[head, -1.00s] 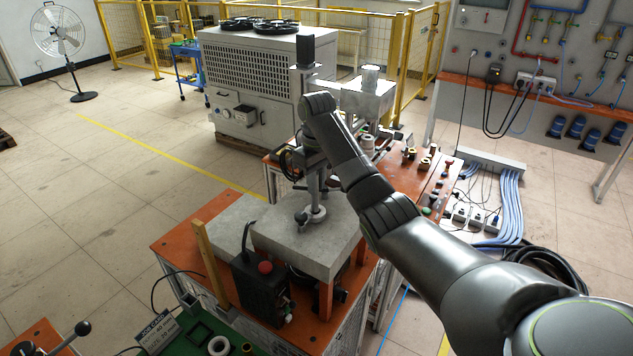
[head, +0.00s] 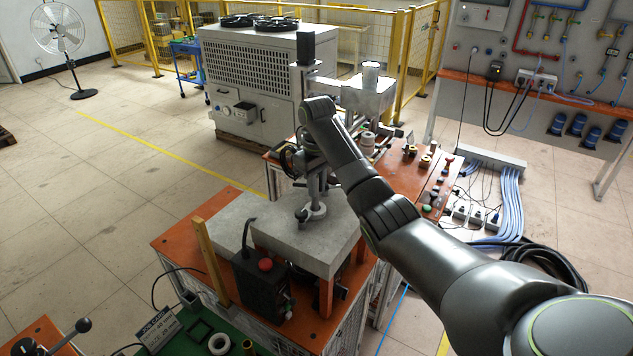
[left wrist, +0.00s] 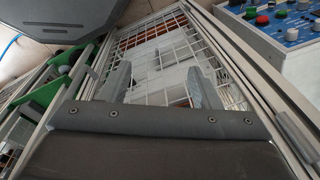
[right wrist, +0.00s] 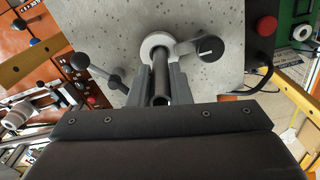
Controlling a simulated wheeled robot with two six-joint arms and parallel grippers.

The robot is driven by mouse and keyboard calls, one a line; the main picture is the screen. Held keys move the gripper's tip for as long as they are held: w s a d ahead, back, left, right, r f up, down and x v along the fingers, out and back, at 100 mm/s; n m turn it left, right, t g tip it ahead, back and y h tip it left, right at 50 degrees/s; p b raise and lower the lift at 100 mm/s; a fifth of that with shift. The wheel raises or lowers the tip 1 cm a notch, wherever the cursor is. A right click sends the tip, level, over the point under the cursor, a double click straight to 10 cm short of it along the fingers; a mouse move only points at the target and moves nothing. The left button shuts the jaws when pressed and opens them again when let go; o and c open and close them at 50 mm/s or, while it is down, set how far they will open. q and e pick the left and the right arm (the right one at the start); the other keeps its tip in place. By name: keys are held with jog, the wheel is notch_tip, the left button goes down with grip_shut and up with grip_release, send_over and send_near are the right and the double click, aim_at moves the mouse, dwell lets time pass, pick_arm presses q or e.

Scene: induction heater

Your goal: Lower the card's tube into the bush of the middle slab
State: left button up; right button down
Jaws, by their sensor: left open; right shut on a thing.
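The middle slab (head: 290,258) is a grey speckled block on orange legs. A pale ring-shaped bush (right wrist: 158,41) lies on it, and it also shows in the head view (head: 312,213). My right gripper (right wrist: 160,78) is shut on a dark upright tube (right wrist: 160,62). The tube's far end meets the bush opening in the right wrist view; how deep it sits I cannot tell. The job card (head: 158,330) stands at lower left, its text too small to read. My left gripper (left wrist: 158,85) is open and empty above a wire mesh; it is out of the head view.
A black box with a red button (head: 265,266) and a wooden post (head: 210,258) stand by the slab's front left. An orange bench with small parts (head: 405,172) lies behind.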

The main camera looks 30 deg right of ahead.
jog(key=shift+f, duration=1.25)
pick_arm(q)
jog(key=shift+w+f, duration=0.1)
pick_arm(e)
jog(key=c, duration=1.3)
grip_release()
jog(key=shift+o, duration=0.2)
jog(key=shift+r, duration=0.1)
